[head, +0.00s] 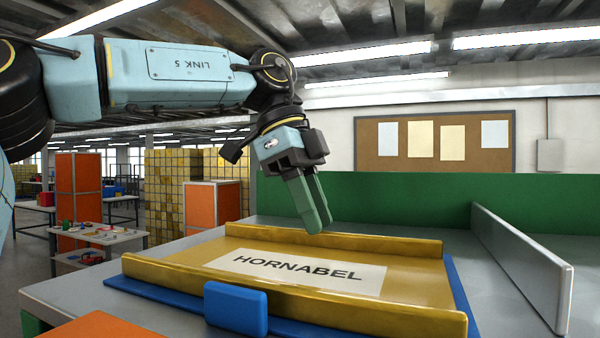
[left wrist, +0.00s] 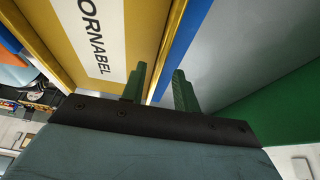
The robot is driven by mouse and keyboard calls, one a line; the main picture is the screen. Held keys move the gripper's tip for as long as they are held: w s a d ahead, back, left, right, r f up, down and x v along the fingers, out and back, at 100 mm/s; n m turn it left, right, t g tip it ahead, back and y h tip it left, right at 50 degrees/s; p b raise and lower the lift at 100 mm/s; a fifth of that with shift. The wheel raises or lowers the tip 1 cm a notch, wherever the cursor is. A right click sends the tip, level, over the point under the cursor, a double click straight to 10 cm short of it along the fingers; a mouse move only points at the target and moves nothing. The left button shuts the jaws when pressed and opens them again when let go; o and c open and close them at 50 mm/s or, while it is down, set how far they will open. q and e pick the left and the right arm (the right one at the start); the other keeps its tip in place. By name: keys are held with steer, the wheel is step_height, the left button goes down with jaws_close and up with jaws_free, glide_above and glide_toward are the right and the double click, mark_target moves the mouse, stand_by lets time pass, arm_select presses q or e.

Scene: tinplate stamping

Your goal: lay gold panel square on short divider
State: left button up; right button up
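The gold panel (head: 420,285) lies flat on a blue mat (head: 463,300) on the grey bench. It has raised gold edges along its near and far sides and a pale HORNABEL label. A low grey upright divider (head: 520,262) stands on the bench to the right, apart from the panel. My left gripper (head: 320,222) points down above the panel's far edge, its green fingers apart with nothing seen between them. In the left wrist view the open fingers (left wrist: 160,72) are near the panel's edge (left wrist: 158,45). Contact cannot be told. My right gripper is not in view.
A blue block (head: 236,307) stands against the panel's near edge. A green wall (head: 400,205) closes the bench's back. An orange surface (head: 95,325) is at lower left. Bare grey bench lies between the mat and the divider.

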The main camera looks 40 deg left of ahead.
arm_select(q)
steer(key=v, duration=1)
steer(key=shift+a+r, duration=0.2)
steer(key=shift+r, duration=0.1)
